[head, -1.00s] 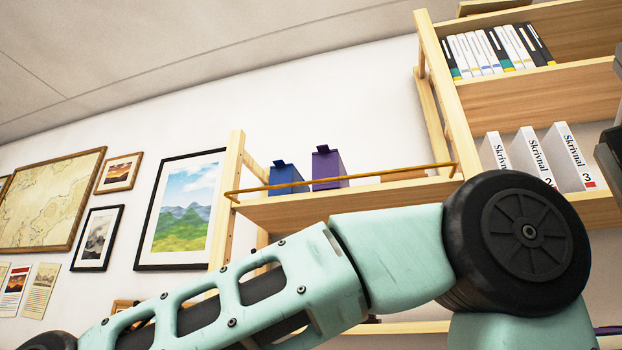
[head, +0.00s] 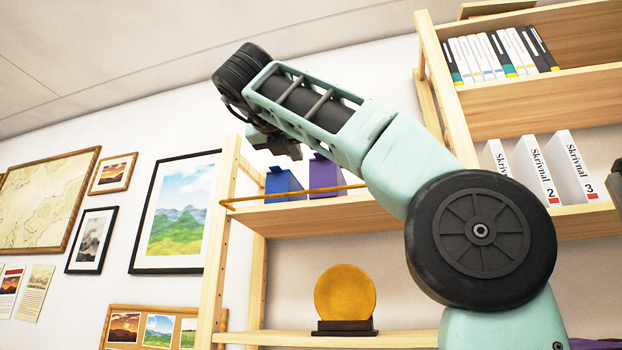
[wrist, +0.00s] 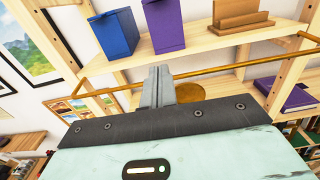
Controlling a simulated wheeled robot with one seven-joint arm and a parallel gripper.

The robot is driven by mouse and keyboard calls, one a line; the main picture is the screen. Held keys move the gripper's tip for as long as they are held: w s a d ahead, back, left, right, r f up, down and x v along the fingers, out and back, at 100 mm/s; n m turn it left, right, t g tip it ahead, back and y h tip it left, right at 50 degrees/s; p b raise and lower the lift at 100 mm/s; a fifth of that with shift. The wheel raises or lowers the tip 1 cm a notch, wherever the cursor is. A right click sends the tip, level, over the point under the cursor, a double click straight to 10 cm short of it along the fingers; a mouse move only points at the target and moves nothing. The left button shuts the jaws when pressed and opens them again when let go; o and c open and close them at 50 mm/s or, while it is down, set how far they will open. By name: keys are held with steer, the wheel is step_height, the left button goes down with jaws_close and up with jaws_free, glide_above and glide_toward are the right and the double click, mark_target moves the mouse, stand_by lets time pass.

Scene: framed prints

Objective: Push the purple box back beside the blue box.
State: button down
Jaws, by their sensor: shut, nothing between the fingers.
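The purple box (head: 325,174) stands upright on the wooden shelf, just right of the blue box (head: 284,184), with a narrow gap between them. In the wrist view the purple box (wrist: 163,26) and the blue box (wrist: 115,33) show nearly whole, behind a thin rail. I cannot tell which of them stands farther back. In the wrist view my gripper (wrist: 157,86) is shut and empty, pointing at the shelf below the purple box, apart from both boxes.
A golden rail (head: 290,194) runs along the shelf front, below the box tops. A wooden holder (wrist: 240,17) stands right of the purple box. A shelf post (head: 222,235) rises left of the boxes. A gold disc (head: 345,292) stands on the shelf below.

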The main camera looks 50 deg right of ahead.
mark_target(316, 186)
steer(key=p+x, duration=0.2)
steer(key=x, duration=0.4)
steer(key=p+x, duration=0.2)
steer(key=x, duration=0.4)
steer(key=shift+w+d+r+p, duration=0.15)
steer(key=shift+d+r+p, duration=0.15)
steer(key=shift+p, duration=0.1)
steer(key=shift+w+d+f, duration=0.25)
steer(key=shift+d, duration=0.3)
steer(key=p+x, duration=0.1)
steer(key=x, duration=0.5)
steer(key=shift+w+d, duration=0.15)
steer(key=shift+d, duration=0.15)
steer(key=shift+a, duration=0.1)
